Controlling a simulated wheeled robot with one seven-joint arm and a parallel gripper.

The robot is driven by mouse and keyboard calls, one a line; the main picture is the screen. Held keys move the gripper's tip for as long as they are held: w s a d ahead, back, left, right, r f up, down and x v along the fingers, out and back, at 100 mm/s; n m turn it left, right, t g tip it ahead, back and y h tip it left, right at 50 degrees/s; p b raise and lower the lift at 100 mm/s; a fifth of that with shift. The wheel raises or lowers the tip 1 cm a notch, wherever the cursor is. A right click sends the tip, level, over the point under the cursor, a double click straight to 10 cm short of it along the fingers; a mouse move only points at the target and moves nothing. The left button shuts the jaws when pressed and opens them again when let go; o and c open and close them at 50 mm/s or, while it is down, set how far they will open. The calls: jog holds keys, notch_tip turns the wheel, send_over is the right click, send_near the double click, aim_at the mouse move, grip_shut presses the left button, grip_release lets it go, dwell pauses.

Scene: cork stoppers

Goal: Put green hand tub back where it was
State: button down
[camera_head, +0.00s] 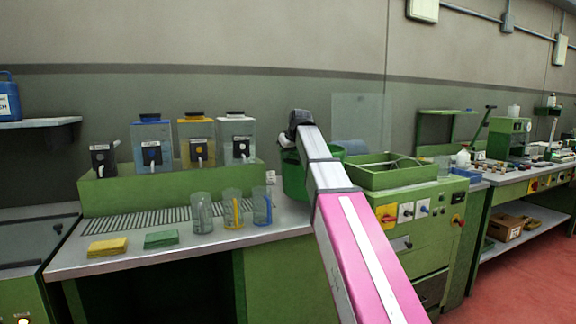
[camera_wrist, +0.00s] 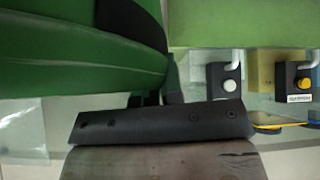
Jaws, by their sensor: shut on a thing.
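The green hand tub (camera_head: 292,182) is in the head view at the right part of the bench, partly hidden behind my arm. In the wrist view the tub (camera_wrist: 65,65) fills the upper left, close to the camera. My gripper (camera_wrist: 150,55) is shut on the tub; its dark finger lies against the green wall. In the head view my arm hides the fingers. I cannot tell whether the tub's base touches the bench top.
A green machine with an open tray (camera_head: 385,178) stands close on the right.

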aim_at(288, 164)
jog(key=shift+w+d+f, duration=0.15)
jog(key=shift+w+f, duration=0.15)
jog(key=shift+w, duration=0.1)
jog(key=shift+f, duration=1.95)
jog(key=c, duration=1.3)
grip_release()
jog(key=shift+f, duration=0.1)
jog(key=v, duration=1.2)
jog(key=shift+s, duration=0.15)
